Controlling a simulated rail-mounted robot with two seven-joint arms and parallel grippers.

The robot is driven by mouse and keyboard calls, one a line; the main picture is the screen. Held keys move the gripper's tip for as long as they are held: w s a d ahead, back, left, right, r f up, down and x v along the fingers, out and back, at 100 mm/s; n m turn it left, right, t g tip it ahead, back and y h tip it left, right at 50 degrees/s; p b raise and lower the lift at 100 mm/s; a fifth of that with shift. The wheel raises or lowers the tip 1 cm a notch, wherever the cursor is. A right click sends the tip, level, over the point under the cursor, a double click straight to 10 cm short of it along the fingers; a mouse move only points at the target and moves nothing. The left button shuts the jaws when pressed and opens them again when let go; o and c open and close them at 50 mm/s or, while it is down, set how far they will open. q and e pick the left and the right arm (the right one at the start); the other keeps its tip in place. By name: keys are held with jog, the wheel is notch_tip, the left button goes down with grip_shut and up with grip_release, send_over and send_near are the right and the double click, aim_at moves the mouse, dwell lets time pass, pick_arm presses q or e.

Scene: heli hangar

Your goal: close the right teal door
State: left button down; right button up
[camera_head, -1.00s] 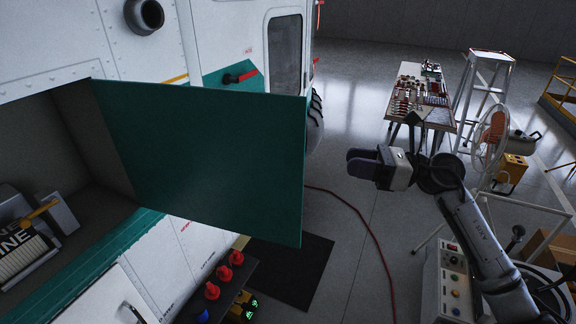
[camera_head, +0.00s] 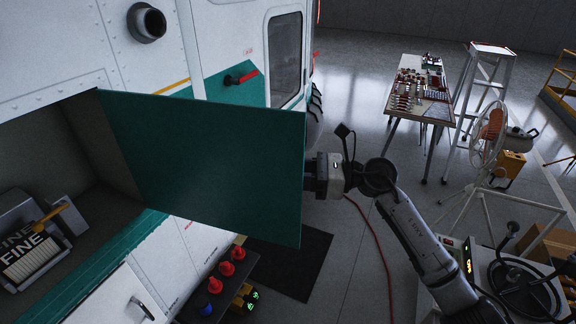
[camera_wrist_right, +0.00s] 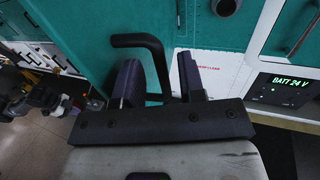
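The right teal door (camera_head: 210,165) stands open beside the dark compartment (camera_head: 50,140) in the white helicopter side, its flat face toward the head camera. My right gripper (camera_head: 311,176) is at the door's right edge, with its fingertips hidden behind the panel. In the right wrist view, the gripper (camera_wrist_right: 160,80) is open in front of a teal surface (camera_wrist_right: 85,35). A black bent handle (camera_wrist_right: 140,40) on that surface shows between the two purple fingers; I cannot tell whether they touch it. My left gripper is not in view.
A box marked "FINE" (camera_head: 35,250) sits inside the compartment. Red-capped items (camera_head: 225,270) stand below the door. A red hose (camera_head: 380,255) lies on the floor.

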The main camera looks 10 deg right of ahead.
jog(key=shift+w+a, duration=0.2)
jog(key=shift+a, duration=0.8)
grip_shut()
